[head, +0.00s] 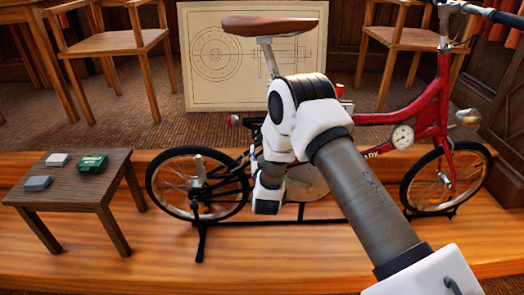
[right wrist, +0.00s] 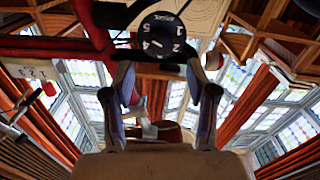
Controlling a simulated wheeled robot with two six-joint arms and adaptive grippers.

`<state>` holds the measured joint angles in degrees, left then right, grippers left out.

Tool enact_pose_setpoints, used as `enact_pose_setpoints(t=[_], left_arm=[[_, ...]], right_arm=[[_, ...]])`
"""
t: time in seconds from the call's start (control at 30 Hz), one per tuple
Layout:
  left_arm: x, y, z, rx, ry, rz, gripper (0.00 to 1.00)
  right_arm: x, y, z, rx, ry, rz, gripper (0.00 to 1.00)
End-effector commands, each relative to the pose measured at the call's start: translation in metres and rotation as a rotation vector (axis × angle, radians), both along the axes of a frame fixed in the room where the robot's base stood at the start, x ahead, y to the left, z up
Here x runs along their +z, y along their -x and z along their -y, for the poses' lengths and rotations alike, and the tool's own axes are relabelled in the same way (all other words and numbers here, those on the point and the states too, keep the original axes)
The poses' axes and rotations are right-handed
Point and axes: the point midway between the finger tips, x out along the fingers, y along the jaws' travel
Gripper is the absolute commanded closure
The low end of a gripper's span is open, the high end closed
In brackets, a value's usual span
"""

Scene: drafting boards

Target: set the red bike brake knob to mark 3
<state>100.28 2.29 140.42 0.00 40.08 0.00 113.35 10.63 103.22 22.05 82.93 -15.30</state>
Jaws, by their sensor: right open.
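The red bike (head: 436,108) stands side-on on a wooden platform, its middle partly hidden behind my right arm. In the right wrist view, a round black dial (right wrist: 163,22) with white numerals is at the top centre, beyond the fingertips. I read 1, 2, 4 and 5 on it; I cannot read a 3 or tell where the pointer is set. My right gripper (right wrist: 163,76) is open, its fingers apart below the dial, not closed on it. In the head view, the dial and right fingertips are not clearly visible. My left gripper is out of view.
A white gauge (head: 402,136) is on the bike frame. Chairs and a drafting board (head: 225,95) stand behind. The platform front (head: 130,275) is clear at lower left.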

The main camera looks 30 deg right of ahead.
Motion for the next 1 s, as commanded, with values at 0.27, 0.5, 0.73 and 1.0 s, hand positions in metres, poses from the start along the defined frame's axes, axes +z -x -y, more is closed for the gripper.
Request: enact_pose_setpoints(t=[0.27,0.5,0.73,1.0], left_arm=[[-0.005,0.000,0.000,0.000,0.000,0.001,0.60],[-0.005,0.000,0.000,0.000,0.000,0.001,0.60],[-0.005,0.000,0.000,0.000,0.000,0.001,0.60],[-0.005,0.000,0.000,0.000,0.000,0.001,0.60]], right_arm=[[0.000,-0.043,0.027,0.002,-0.002,-0.003,0.42],[0.000,-0.053,0.032,0.004,-0.003,-0.006,0.42],[-0.001,-0.052,0.032,0.004,-0.003,-0.007,0.88],[0.000,-0.052,0.031,0.004,0.000,-0.008,1.00]])
